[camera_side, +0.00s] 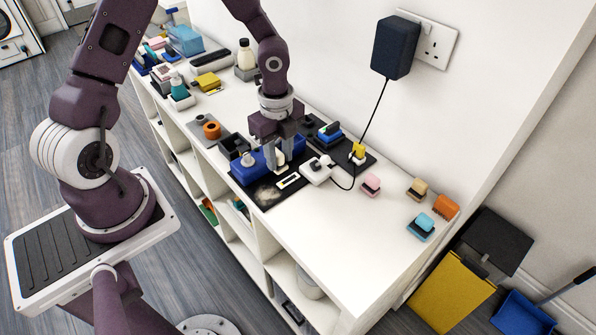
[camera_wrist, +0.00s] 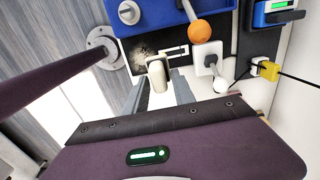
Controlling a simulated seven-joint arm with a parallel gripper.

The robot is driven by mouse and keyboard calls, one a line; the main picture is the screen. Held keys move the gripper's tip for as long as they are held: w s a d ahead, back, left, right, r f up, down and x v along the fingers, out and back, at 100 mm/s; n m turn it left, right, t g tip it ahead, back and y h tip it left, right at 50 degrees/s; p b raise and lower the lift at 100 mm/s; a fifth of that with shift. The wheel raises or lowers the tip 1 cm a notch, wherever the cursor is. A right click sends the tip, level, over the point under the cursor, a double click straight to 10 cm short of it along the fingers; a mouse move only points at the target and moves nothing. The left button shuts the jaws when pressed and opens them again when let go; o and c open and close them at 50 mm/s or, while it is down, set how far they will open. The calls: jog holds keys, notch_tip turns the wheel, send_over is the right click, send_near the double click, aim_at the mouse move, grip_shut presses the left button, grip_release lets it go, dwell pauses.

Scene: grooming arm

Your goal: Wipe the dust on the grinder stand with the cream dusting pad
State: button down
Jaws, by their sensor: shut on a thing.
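My gripper (camera_side: 275,165) points down over the grinder stand, a dark flat plate (camera_side: 291,193), and is shut on a cream dusting pad (camera_side: 280,158). The pad (camera_wrist: 157,72) shows between the fingertips in the wrist view. A pale patch of dust (camera_side: 267,194) lies on the plate's near left part, and it also shows in the wrist view (camera_wrist: 140,50) just beyond the pad. A white rectangular outline (camera_side: 289,181) is beside the dust. The blue grinder body (camera_side: 250,166) stands along the plate's back left. I cannot tell whether the pad touches the plate.
A white block with a cable (camera_side: 316,170) stands at the plate's right. An orange ball on a lever (camera_wrist: 200,32) rises near the pad. Several small coloured pads, such as the pink one (camera_side: 371,184), lie at the right. The front right worktop (camera_side: 330,240) is clear.

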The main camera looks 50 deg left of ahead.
jog(key=shift+a+f, duration=0.2)
jog(key=shift+a, duration=0.35)
jog(key=shift+d+f, duration=0.1)
jog(key=shift+f, duration=3.55)
jog(key=shift+s+f, duration=0.2)
jog(key=shift+f, duration=0.05)
jog(key=shift+s, duration=3.5)
jog(key=shift+w, duration=1.25)
jog(key=shift+w+f, duration=0.15)
jog(key=shift+w, duration=2.4)
jog(key=shift+s+d, duration=0.2)
jog(key=shift+d, duration=0.15)
jog(key=shift+s, duration=3.5)
jog(key=shift+w+r, duration=0.2)
jog(key=shift+w, duration=1.65)
jog(key=shift+w+f, duration=0.15)
jog(key=shift+w, duration=1.7)
jog(key=shift+s+r, duration=0.1)
jog(key=shift+r, duration=4.1)
